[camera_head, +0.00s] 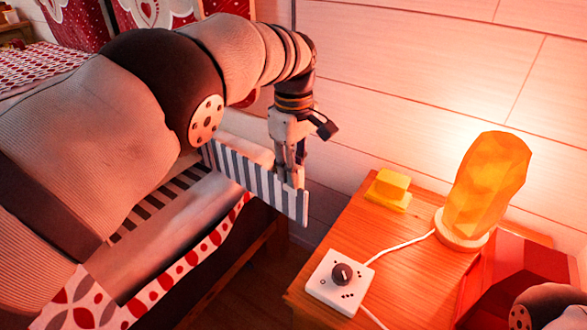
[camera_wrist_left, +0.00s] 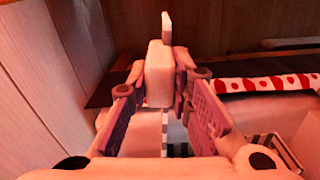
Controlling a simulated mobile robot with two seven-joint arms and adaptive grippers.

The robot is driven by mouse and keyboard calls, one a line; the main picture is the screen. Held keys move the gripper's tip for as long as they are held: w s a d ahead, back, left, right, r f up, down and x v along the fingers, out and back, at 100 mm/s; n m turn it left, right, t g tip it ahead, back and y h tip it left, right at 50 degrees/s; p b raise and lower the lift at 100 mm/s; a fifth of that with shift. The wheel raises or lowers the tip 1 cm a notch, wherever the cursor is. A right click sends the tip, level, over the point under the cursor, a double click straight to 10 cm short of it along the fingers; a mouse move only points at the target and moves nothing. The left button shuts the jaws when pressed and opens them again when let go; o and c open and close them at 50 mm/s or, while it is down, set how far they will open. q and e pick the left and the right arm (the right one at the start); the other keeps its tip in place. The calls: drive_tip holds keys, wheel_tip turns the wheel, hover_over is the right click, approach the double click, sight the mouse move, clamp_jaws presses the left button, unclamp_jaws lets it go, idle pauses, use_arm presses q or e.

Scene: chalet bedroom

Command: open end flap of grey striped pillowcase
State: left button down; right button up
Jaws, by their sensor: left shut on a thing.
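The grey and white striped pillowcase flap (camera_head: 232,168) stands up as a stiff panel at the bed's edge in the head view. Its near corner sticks out past the bed side. My left gripper (camera_head: 290,178) points down from above and is shut on the flap's upper edge near that corner. In the left wrist view my left gripper's fingers (camera_wrist_left: 168,95) stand on both sides of pale material. A striped patch (camera_wrist_left: 275,152) shows at the lower right there. My arm hides much of the pillow. My right gripper is not in view.
A wooden nightstand (camera_head: 390,225) stands right of the bed. On it are a glowing orange lamp (camera_head: 487,185), a yellow block (camera_head: 390,188), a white dial box (camera_head: 340,280) and a red object (camera_head: 525,270). A plank wall (camera_head: 400,80) closes the back. A floor gap separates bed and nightstand.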

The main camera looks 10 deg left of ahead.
use_arm(q)
drive_tip(key=c, duration=1.4)
unclamp_jaws()
drive_tip(key=shift+a, duration=0.1)
drive_tip(key=shift+c, duration=0.2)
wheel_tip(320, 180, up, 8)
drive_tip(key=shift+f, duration=0.25)
